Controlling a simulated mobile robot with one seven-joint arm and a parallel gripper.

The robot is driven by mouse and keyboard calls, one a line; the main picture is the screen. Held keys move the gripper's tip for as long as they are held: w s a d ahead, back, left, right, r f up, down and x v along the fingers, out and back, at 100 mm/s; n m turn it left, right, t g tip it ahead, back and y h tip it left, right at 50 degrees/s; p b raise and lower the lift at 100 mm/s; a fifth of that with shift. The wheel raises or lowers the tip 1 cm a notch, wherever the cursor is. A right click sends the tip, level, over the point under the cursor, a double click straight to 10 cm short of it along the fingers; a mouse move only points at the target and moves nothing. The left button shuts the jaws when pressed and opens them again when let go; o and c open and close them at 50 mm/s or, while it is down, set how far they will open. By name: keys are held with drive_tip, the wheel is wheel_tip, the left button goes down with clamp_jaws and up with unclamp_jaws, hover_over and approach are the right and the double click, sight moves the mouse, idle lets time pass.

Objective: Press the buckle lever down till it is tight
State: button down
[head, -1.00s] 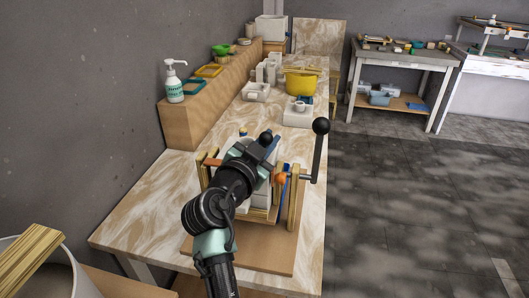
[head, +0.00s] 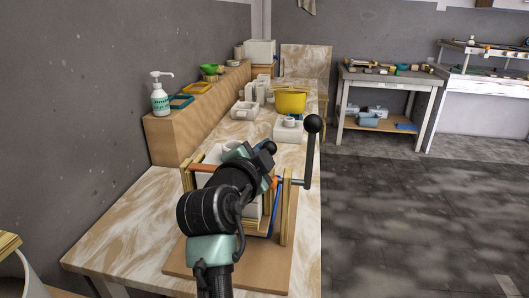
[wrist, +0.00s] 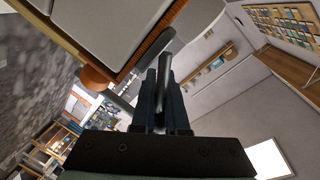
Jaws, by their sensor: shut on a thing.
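My gripper (wrist: 157,98) points up the wrist view, its dark fingers closed around a slim grey metal lever (wrist: 164,46), which I take for the buckle lever. The lever stands out beside a pale block in a wooden frame (wrist: 45,28). In the head view, my arm covers the fingers and the buckle. The pale mould (head: 213,156) shows partly behind my arm, between wooden uprights. An orange strap (head: 204,167) shows at its left. How tight the buckle is cannot be seen.
A black-knobbed handle (head: 312,125) rises right of the frame. The frame stands on a brown board (head: 180,262) on the marbled bench (head: 120,235). A yellow pot (head: 291,102) and white pieces stand farther back. A wooden ledge (head: 181,141) borders the left; open floor lies right.

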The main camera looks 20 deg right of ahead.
drive_tip(key=shift+s+d, duration=0.1)
drive_tip(key=shift+d, duration=0.05)
drive_tip(key=c, duration=0.9)
unclamp_jaws()
drive_tip(key=v, duration=1.3)
drive_tip(key=shift+r, duration=0.1)
drive_tip(key=s+a+r+n+t+y, duration=0.1)
drive_tip(key=a+r+n+t+y, duration=0.1)
drive_tip(key=a+r+n+t, duration=0.4)
drive_tip(key=s+a+r+n+t+y, duration=0.1)
drive_tip(key=r+n+t+y, duration=0.15)
drive_tip(key=r, duration=0.65)
drive_tip(key=s+a+r+n+t+y, duration=0.7)
drive_tip(key=s+r+n, duration=0.4)
drive_tip(key=shift+h, duration=0.25)
drive_tip(key=r+p, duration=1)
drive_tip(key=r, duration=0.1)
drive_tip(key=r+p, duration=0.5)
drive_tip(key=p, duration=0.1)
drive_tip(key=shift+w+r, duration=0.25)
drive_tip(key=shift+w, duration=0.15)
